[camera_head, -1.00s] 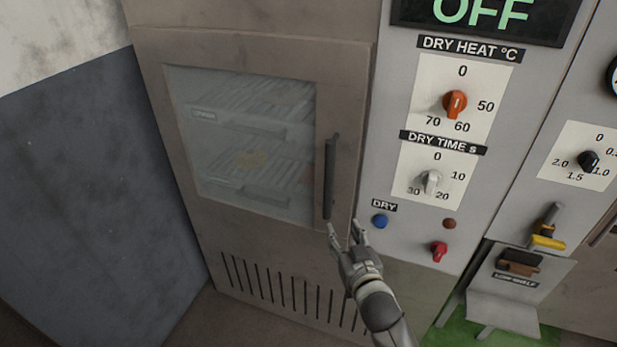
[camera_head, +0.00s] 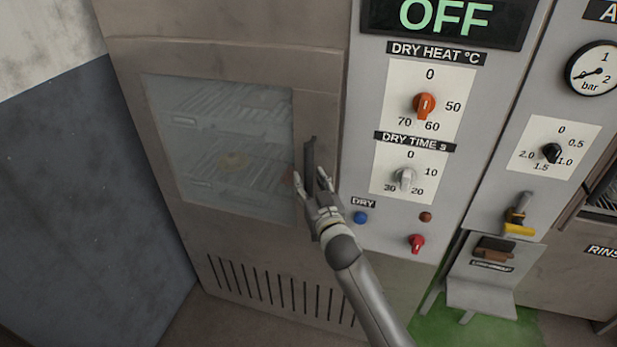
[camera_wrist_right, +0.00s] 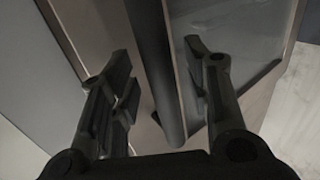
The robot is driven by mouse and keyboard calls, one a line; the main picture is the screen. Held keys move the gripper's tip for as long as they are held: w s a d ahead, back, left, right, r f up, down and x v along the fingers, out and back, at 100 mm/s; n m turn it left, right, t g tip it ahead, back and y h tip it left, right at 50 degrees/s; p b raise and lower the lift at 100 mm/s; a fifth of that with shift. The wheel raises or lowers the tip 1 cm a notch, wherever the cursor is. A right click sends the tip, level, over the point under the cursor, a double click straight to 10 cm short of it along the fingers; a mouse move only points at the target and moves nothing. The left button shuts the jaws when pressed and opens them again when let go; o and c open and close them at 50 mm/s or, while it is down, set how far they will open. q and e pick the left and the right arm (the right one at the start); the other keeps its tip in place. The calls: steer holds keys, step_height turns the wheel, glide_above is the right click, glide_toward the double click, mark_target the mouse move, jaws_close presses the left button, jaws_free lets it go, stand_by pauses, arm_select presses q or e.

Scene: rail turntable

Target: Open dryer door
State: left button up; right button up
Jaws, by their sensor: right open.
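The dryer door (camera_head: 240,240) is closed, with a glass window (camera_head: 225,145) showing racks inside. Its dark vertical handle (camera_head: 309,160) is at the door's right side. My right gripper (camera_head: 311,180) is at the lower part of the handle, with its fingers on either side of it. In the right wrist view the open fingers (camera_wrist_right: 160,75) straddle the dark handle bar (camera_wrist_right: 154,60), with a gap visible on the left side. Contact with the right finger is hard to tell. My left gripper is not in view.
Right of the door is a control panel with an orange heat knob (camera_head: 425,105), a grey time knob (camera_head: 404,179), a blue button (camera_head: 361,217) and a red knob (camera_head: 416,243). A small shelf (camera_head: 482,295) juts out at lower right. A dark wall panel (camera_head: 90,190) stands left.

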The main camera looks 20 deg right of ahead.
steer(key=shift+w, duration=0.75)
jaws_close()
